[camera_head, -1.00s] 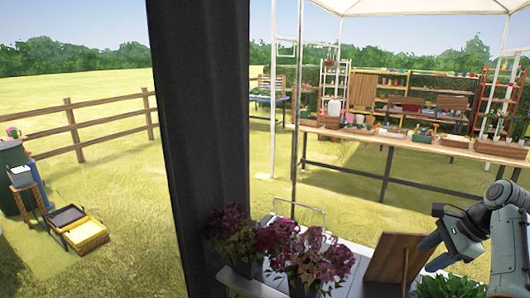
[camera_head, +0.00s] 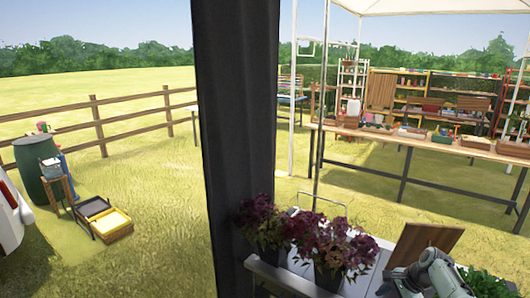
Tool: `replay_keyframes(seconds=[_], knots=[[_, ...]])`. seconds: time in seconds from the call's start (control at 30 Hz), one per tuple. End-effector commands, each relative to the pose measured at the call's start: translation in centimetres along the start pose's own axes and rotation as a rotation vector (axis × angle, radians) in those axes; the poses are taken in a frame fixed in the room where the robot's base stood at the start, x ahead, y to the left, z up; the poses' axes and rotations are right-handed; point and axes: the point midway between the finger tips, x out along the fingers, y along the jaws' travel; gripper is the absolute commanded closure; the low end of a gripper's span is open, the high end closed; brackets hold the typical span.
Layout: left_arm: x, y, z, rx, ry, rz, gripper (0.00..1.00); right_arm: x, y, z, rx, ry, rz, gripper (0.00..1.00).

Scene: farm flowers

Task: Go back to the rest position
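My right arm shows at the bottom right of the head view, in front of a brown wooden board (camera_head: 424,243) and beside green leafy plants (camera_head: 487,282). Its gripper (camera_head: 398,279) is low in the picture and partly cut off by the bottom edge, so I cannot tell whether the fingers are open or shut. I see nothing clearly held in it. My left arm and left gripper are not in view.
A dark post (camera_head: 236,150) stands upright close in front. Purple flowers in dark pots (camera_head: 328,280) stand on a grey table (camera_head: 375,268) near my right arm. A long wooden table (camera_head: 392,139) with trays is farther back.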

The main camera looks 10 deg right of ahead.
Motion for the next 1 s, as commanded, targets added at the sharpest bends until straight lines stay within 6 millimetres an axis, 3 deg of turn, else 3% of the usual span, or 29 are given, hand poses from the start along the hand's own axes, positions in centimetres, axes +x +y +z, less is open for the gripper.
replay_keyframes(seconds=[0.03, 0.2, 0.27, 0.4, 0.5, 0.6, 0.73, 0.83, 1.0], knots=[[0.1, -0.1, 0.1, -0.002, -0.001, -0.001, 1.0, 4.4, 1.3, 0.6, -0.048, -0.011, 0.034, 0.53], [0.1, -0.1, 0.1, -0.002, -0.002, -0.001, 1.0, 16.0, 6.5, 3.3, -0.243, -0.019, 0.098, 0.53], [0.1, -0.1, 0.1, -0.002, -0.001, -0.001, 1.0, 19.6, 9.1, 4.8, -0.32, -0.025, 0.12, 0.53], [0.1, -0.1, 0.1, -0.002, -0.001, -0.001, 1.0, 26.3, 16.3, 9.0, -0.509, -0.048, 0.169, 0.53], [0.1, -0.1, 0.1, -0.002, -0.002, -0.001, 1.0, 29.4, 22.4, 12.7, -0.656, -0.075, 0.2, 0.53], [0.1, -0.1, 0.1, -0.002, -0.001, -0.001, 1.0, 30.8, 28.4, 16.3, -0.801, -0.106, 0.222, 0.53], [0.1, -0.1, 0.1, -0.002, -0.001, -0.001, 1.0, 30.7, 34.6, 20.1, -0.957, -0.144, 0.234, 0.53], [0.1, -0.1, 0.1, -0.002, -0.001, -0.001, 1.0, 30.0, 37.6, 22.0, -1.038, -0.165, 0.236, 0.53], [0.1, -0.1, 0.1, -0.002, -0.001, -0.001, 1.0, 29.3, 39.4, 23.1, -1.095, -0.177, 0.232, 0.53]])
